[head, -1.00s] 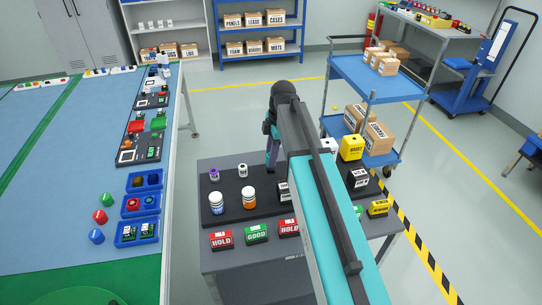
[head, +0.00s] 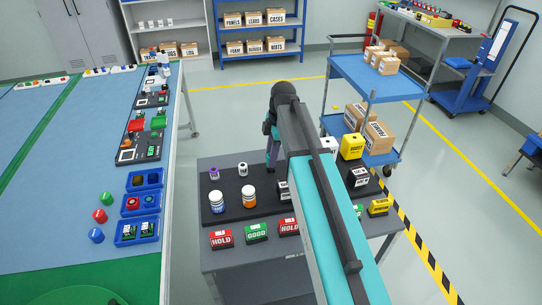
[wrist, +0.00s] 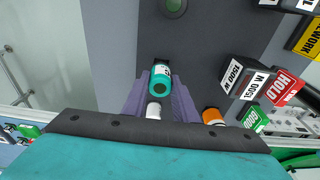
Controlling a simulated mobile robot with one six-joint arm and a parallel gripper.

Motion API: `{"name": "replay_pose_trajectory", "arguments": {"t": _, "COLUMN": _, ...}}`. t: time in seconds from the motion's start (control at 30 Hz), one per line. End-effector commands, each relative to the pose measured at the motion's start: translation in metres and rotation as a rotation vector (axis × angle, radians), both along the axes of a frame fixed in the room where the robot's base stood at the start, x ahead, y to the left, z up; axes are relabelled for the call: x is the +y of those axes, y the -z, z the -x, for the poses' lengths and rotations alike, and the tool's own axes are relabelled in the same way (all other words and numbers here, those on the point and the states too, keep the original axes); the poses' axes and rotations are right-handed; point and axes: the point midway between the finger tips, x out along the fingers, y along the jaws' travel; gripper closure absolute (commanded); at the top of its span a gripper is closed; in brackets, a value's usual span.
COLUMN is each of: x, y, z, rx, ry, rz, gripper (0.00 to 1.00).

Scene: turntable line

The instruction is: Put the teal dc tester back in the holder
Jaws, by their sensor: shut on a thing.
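In the head view my gripper (head: 271,160) hangs over the back of the dark board (head: 232,180) on the grey cart, and my arm hides part of the board.
Bottles with white (head: 217,202) and orange (head: 249,196) stand on the board, with several labelled blocks (head: 256,232) along the front. A yellow block (head: 351,146) is at the back right. A blue trolley (head: 373,78) stands behind; a long blue worktable (head: 60,190) is left.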

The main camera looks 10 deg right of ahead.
Motion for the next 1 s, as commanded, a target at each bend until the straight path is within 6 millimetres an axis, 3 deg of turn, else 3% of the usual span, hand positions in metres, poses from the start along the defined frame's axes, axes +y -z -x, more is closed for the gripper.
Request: {"name": "replay_pose_trajectory", "arguments": {"t": 1.0, "x": 0.000, "y": 0.013, "z": 0.000, "rx": 0.000, "ry": 0.000, "rz": 0.000, "gripper": 0.99}}
